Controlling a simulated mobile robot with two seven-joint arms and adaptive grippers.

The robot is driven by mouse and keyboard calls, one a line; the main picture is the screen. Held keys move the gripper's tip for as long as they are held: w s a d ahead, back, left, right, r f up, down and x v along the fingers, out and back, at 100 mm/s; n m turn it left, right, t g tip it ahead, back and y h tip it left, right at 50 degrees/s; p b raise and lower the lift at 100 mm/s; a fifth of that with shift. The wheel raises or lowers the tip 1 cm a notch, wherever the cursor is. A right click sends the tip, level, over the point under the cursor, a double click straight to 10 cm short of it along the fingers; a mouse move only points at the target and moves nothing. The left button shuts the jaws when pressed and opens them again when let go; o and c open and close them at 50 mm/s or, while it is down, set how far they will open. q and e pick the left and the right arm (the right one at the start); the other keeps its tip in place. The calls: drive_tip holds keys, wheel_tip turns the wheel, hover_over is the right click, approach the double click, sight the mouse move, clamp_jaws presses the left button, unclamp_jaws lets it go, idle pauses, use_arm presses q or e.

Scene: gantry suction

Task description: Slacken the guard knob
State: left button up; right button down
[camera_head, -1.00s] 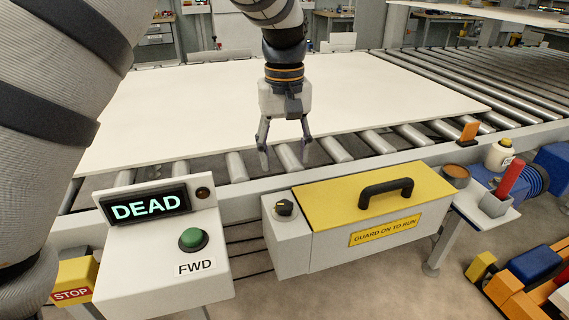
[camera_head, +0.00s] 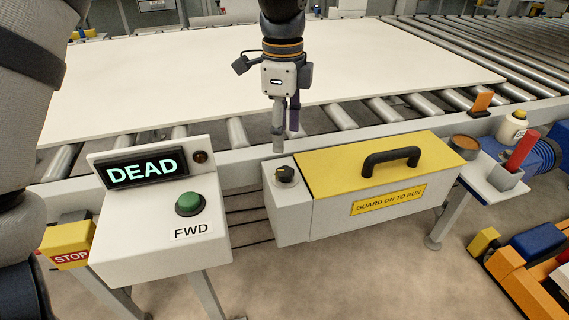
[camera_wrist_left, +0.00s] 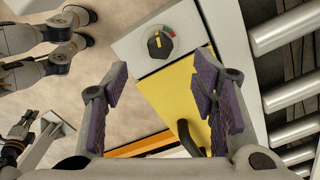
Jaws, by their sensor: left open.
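The guard knob (camera_head: 285,174) is a small black dial with a pale pointer line. It sits on the grey block at the left end of the yellow-topped guard box (camera_head: 320,160). In the left wrist view the knob (camera_wrist_left: 160,44) shows beyond the fingertips, with red and green marks beside it. My left gripper (camera_head: 286,142) points down just above and behind the knob, apart from it. Its purple-padded fingers (camera_wrist_left: 160,85) are open and empty. My right gripper is not in view.
A console reading DEAD (camera_head: 142,172) with a green FWD button (camera_head: 189,204) stands left of the guard box. A black handle (camera_head: 391,160) rises from the yellow lid. A white board (camera_head: 200,85) lies on rollers behind. A small shelf (camera_head: 495,175) is at right.

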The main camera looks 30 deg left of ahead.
sight(284, 170)
use_arm(q)
wheel_tip(284, 170, down, 9)
drive_tip(key=shift+r, duration=0.1)
drive_tip(key=c, duration=1.2)
